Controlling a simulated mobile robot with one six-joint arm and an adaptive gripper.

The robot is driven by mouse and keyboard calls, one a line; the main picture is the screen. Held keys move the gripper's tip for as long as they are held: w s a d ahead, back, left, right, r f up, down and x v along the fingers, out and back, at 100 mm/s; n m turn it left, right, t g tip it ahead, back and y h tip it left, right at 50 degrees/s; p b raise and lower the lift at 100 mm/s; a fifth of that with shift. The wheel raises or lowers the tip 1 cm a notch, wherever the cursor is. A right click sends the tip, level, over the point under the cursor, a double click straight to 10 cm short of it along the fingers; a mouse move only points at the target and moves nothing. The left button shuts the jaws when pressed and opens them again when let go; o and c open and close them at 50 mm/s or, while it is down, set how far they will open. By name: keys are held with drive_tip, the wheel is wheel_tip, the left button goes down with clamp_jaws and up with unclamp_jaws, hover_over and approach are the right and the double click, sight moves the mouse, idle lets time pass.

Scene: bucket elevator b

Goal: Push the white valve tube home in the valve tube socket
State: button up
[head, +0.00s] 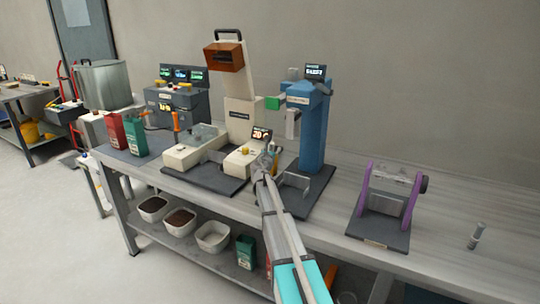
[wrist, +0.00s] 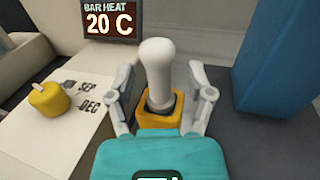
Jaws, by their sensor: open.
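A white tube-like piece (wrist: 156,65) with a rounded, wider top stands upright in the middle of the wrist view; I take it to be the valve tube. Its narrower lower end meets a yellow square collar (wrist: 172,121), which looks like the socket. How deep the tube sits in it cannot be told. My gripper (wrist: 161,88) is open, one grey finger on each side of the tube, with gaps between. In the head view my gripper (head: 267,164) is over the bench by the cream machine, and the tube is too small to make out clearly.
A yellow knob (wrist: 48,99) on a cream panel is to the left. A screen (wrist: 109,21) reading "BAR HEAT 20 C" stands behind. A blue column (head: 314,125) rises close on the right. A purple-sided stand (head: 364,189) is farther right, with bare bench between.

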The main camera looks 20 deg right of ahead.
drive_tip(key=shift+c, duration=0.3)
clamp_jaws()
drive_tip(key=shift+r, duration=0.15)
wheel_tip(320, 180, up, 10)
drive_tip(key=p, duration=1)
idle(0.9)
